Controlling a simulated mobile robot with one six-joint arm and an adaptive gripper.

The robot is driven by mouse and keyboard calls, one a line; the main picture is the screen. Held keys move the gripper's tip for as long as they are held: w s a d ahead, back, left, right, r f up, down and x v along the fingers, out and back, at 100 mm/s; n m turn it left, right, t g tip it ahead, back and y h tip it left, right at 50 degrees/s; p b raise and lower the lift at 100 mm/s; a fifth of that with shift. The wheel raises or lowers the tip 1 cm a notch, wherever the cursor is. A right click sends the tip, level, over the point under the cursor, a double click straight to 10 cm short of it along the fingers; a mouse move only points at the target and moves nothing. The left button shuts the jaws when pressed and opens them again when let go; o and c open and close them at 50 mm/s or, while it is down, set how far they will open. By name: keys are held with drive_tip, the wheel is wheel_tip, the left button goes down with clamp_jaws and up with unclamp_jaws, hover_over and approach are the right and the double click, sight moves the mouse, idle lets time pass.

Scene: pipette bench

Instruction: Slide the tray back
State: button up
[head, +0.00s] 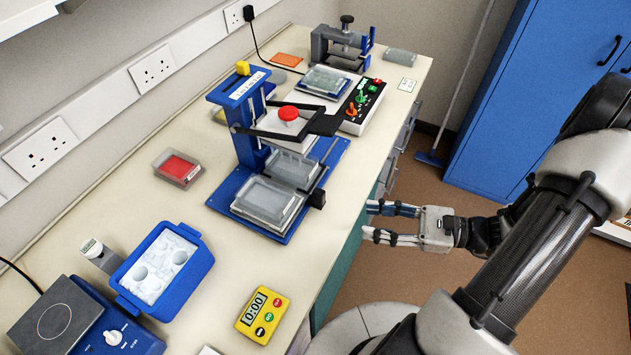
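The blue bench press (243,112) stands upright in the middle of the bench, with a red knob (288,114) on its dark frame. On its blue base lies a tray holding two clear grey plates, the front one (268,202) and the rear one (291,168). The tray has a dark edge and a black block-shaped handle (317,199) at its right front. The tray is partly hidden under the plates and frame. My gripper (371,219) is open and empty, right of the handle, beyond the bench edge, touching nothing.
A yellow timer (263,315) and a blue ice tub (197,262) stand at the front. A red-topped box (178,168) is left of the press. A white control box (358,112) and a clamp device (340,45) stand behind it.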

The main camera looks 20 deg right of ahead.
sight(324, 196)
drive_tip(key=d+f+m+t+h, duration=0.1)
drive_tip(key=d+f+m+t, duration=0.2)
drive_tip(key=m+t, duration=0.1)
drive_tip(key=b+x, duration=0.3)
drive_tip(key=x, duration=1.4)
drive_tip(key=shift+w, duration=0.2)
drive_tip(key=shift+c, duration=0.2)
clamp_jaws()
